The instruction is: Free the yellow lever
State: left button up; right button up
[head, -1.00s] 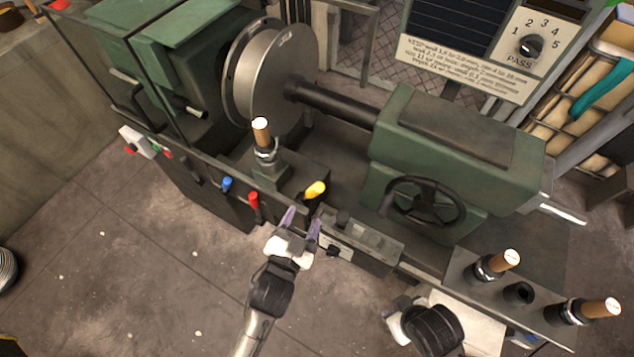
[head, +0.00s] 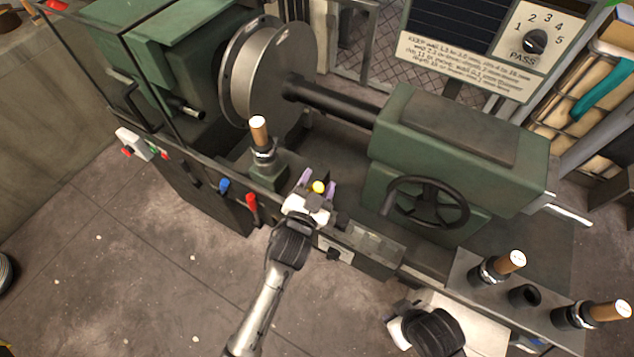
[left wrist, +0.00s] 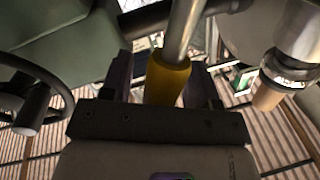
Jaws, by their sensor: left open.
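The yellow lever (head: 319,187) stands on the front of the green lathe, and its yellow grip shows between the fingers of my left gripper (head: 318,184). In the left wrist view the yellow grip (left wrist: 167,78) on its metal rod lies between the two dark fingers, with the jaws open around it. I cannot tell whether either finger touches it. The lever's base is hidden behind the gripper in the head view. My right gripper (head: 402,318) is at the bottom, partly in view, and its fingers cannot be made out.
A wooden-handled tool post (head: 261,140) stands just left of the lever. Red (head: 252,205) and blue (head: 224,186) levers are on the front panel to the left. The black handwheel (head: 427,203) is to the right. Wooden-handled tools (head: 497,268) stand on a shelf at lower right.

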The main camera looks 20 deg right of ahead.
pick_arm(q)
jog(key=c, duration=0.7)
grip_shut()
